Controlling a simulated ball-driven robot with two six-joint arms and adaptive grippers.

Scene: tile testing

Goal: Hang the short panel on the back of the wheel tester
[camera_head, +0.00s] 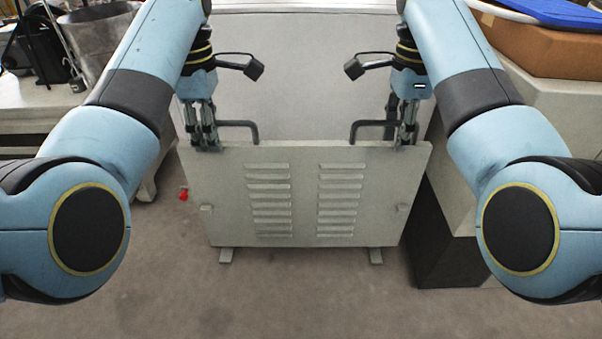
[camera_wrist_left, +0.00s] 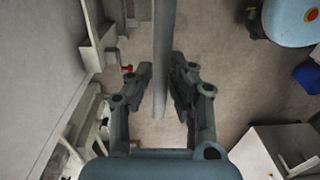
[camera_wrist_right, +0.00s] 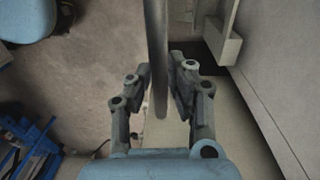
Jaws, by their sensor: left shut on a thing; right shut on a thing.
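The short panel (camera_head: 305,225) is a pale grey plate with two columns of louvre slots, held upright in the middle of the head view. My left gripper (camera_head: 206,146) is shut on its top edge near the left corner, and my right gripper (camera_head: 405,142) is shut on its top edge near the right corner. The panel shows edge-on between the fingers in the left wrist view (camera_wrist_left: 163,60) and the right wrist view (camera_wrist_right: 156,60). The grey wheel tester (camera_head: 305,65) stands behind the panel, which hides its lower part. Whether they touch I cannot tell.
Dark bent bars (camera_head: 240,126) rise by the panel's top edge on both sides. A table with a metal pot (camera_head: 98,38) stands at left. A pale block (camera_head: 560,135) bearing a brown box (camera_head: 550,52) stands close at right. The floor (camera_head: 300,300) in front is clear.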

